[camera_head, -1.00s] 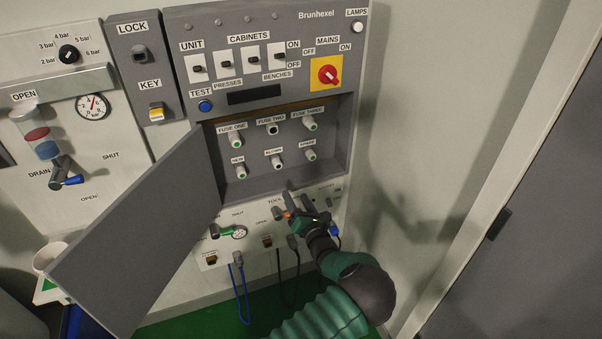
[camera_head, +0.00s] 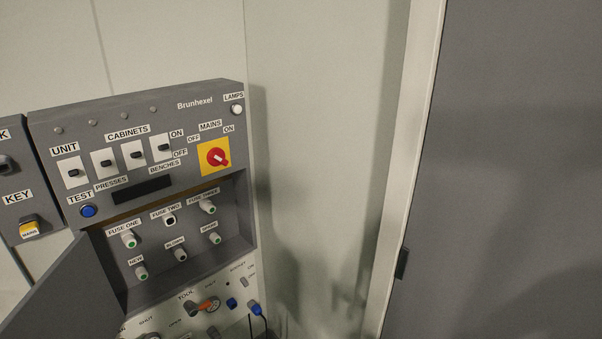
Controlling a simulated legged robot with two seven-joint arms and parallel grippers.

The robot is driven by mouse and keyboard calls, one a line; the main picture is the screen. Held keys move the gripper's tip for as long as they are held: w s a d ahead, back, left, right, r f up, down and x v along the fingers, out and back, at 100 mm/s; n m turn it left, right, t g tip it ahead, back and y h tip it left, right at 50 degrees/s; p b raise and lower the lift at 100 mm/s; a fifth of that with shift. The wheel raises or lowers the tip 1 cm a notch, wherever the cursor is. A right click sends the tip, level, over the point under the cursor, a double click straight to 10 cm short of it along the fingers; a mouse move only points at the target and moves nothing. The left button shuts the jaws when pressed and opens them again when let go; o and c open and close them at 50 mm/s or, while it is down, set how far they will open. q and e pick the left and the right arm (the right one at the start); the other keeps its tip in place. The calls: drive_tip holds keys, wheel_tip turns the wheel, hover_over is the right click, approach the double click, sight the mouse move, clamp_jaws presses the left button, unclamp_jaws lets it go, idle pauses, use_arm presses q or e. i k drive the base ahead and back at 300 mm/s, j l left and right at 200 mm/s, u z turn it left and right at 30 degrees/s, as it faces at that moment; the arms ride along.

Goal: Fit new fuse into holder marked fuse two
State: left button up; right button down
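The fuse two holder (camera_head: 170,220) is in the upper row of the recess, between fuse one and fuse three. Its end looks dark in the middle; I cannot tell whether it is empty. The new fuse (camera_head: 141,272), with a green end, sits at the place marked new in the lower row. The blown place (camera_head: 181,255) beside it holds a piece with a dark end. Neither of my grippers shows in the head view now.
Fuse one (camera_head: 129,240), fuse three (camera_head: 208,208) and the spare (camera_head: 215,238) have green ends. The cabinet door (camera_head: 55,300) hangs open at lower left. The red mains switch (camera_head: 217,158) is above the recess. Bare wall (camera_head: 305,170) lies to the right.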

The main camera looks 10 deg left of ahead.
sight(142, 273)
drive_tip(key=u, duration=1.4)
